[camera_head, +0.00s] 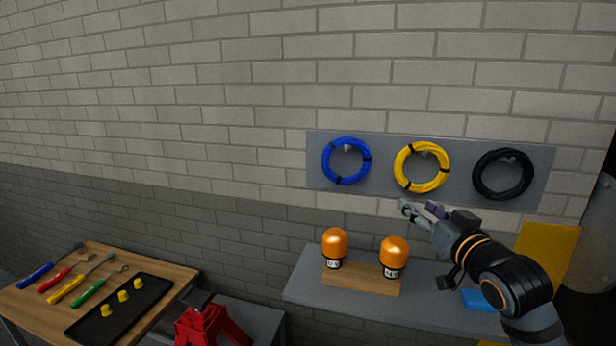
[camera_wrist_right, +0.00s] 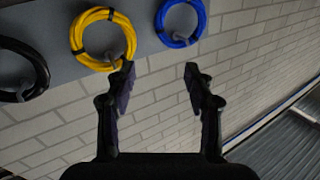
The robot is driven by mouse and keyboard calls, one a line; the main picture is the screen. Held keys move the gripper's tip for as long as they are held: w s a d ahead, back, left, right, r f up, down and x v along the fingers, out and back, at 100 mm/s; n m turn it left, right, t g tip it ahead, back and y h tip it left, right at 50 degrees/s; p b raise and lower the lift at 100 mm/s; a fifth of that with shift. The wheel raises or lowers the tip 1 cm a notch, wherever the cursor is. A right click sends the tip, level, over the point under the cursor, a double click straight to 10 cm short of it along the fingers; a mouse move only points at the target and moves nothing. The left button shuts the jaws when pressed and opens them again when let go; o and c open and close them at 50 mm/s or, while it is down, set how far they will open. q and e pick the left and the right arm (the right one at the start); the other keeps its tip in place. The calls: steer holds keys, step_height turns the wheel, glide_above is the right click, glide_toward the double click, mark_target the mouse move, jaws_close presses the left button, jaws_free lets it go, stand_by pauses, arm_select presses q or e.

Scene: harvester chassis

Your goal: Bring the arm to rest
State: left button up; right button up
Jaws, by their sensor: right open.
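My right gripper (camera_head: 422,210) is raised in front of the wall, just below the yellow cable coil in the head view. In the right wrist view its two fingers (camera_wrist_right: 160,88) are spread apart with nothing between them. Only brick wall shows behind the gap. The black right arm comes in from the lower right of the head view. My left gripper is in neither view.
A grey panel (camera_head: 381,196) holds blue (camera_head: 325,163), yellow (camera_head: 398,172) and black (camera_head: 478,178) coils. Below, a grey shelf (camera_head: 305,284) bears a wooden block (camera_head: 360,281) with two orange-capped items (camera_head: 334,243). A table (camera_head: 96,257) with tools and a black tray stands left, near a red stand (camera_head: 198,325).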

steer(key=s+f+g+h, duration=0.1)
steer(key=s+f+g, duration=0.1)
steer(key=f, duration=0.7)
steer(key=s+f+g+h, duration=0.1)
steer(key=s+f+g, duration=0.15)
steer(key=f, duration=0.65)
steer(key=s+f+g+h, duration=0.2)
steer(key=s+f+g, duration=0.8)
steer(key=s+f, duration=1.4)
steer(key=s+d+f+g, duration=0.1)
steer(key=d+f, duration=0.1)
steer(key=f, duration=1.1)
steer(key=s+d+f, duration=0.1)
steer(key=f, duration=1.1)
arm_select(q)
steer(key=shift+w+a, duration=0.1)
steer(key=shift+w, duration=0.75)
arm_select(e)
steer(key=s+d+f+g, duration=0.1)
steer(key=s+f, duration=1.5)
steer(key=s, duration=0.2)
steer(key=shift+d, duration=0.15)
